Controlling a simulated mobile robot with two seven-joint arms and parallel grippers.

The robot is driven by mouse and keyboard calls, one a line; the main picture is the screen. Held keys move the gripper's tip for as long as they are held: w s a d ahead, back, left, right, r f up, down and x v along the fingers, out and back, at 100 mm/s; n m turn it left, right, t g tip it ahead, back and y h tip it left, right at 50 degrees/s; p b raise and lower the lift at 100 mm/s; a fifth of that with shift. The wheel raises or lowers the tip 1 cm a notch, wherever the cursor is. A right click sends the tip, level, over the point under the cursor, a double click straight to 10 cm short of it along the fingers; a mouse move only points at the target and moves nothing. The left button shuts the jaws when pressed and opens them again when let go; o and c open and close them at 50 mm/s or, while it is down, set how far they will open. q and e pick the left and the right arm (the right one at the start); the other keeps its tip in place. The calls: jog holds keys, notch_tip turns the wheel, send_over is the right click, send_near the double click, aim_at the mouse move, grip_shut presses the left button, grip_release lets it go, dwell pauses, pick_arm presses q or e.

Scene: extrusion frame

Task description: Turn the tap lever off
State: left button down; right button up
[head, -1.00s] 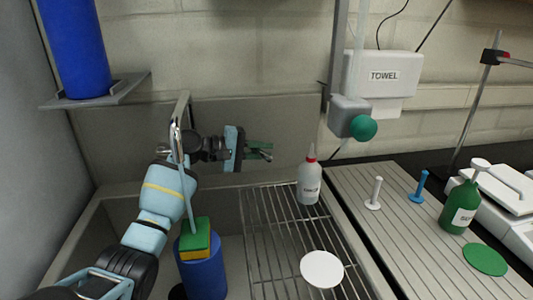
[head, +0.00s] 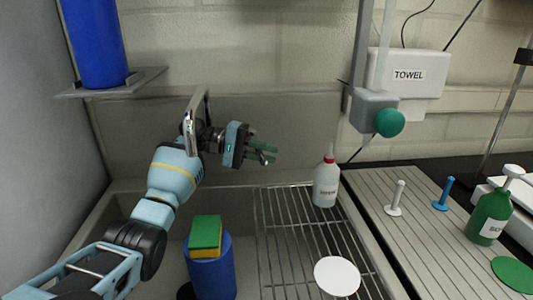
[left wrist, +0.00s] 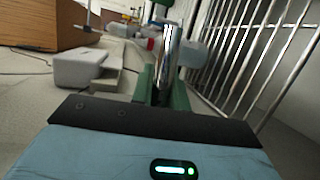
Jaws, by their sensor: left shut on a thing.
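A chrome tap (head: 189,135) stands upright in front of the sink's back wall, partly covered by my left arm. My left gripper (head: 264,152) is at the back of the sink, to the right of the tap, with its green fingers pointing right. In the left wrist view, the fingers are shut on a shiny chrome bar (left wrist: 168,55), which appears to be the tap lever. The fingers hide its near end, and its join to the tap does not show. My right gripper is in neither view.
A white bottle (head: 326,183) stands on the wire rack (head: 300,235) right of my gripper, with a white disc (head: 337,276) in front. A sponge (head: 205,236) rests on a blue cylinder (head: 211,270) below my arm. A blue container (head: 94,45) stands on the left shelf.

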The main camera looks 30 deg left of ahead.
pick_arm(q)
jog(key=c, duration=1.4)
grip_release()
jog(key=shift+o, duration=0.2)
jog(key=b+v, duration=0.1)
jog(key=v, duration=0.7)
jog(key=shift+d, duration=0.1)
